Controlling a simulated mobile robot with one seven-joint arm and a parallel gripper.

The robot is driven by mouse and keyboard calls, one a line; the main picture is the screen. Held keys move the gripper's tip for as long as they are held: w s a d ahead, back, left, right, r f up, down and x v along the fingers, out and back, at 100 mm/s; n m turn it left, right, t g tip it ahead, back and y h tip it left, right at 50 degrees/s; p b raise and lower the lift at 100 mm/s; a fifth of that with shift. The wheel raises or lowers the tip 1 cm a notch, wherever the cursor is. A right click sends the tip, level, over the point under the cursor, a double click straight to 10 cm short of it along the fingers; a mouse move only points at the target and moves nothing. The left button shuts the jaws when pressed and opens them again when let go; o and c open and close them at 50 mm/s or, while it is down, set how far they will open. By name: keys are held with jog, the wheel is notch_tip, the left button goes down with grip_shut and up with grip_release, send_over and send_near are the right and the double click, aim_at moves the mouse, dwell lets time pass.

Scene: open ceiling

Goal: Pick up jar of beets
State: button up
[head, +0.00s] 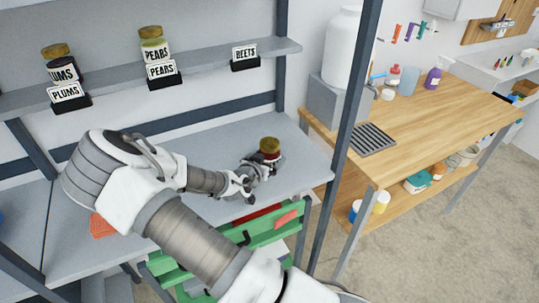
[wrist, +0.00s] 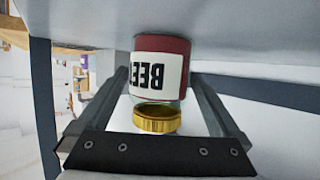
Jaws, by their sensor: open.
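The jar of beets (head: 270,149) has a gold lid and dark red contents and stands on the grey table below the shelf. In the wrist view the jar (wrist: 175,45) shows upside down, with its white BEETS label partly seen and its gold lid nearest the camera. My gripper (head: 262,166) is beside the jar in the head view. In the wrist view my gripper (wrist: 161,78) is open, with one finger on each side of the jar and gaps visible near the lid. The jar's lower part is partly hidden by my gripper in the head view.
The shelf (head: 200,68) above holds a plums jar (head: 60,70), a pears jar (head: 155,50) and a BEETS sign (head: 244,53) with no jar by it. A dark upright post (head: 350,120) stands right of the table. Green crates (head: 265,230) are below.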

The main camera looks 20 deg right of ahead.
jog(key=shift+x, duration=0.95)
jog(key=shift+c, duration=0.2)
jog(key=shift+r, duration=0.1)
grip_shut()
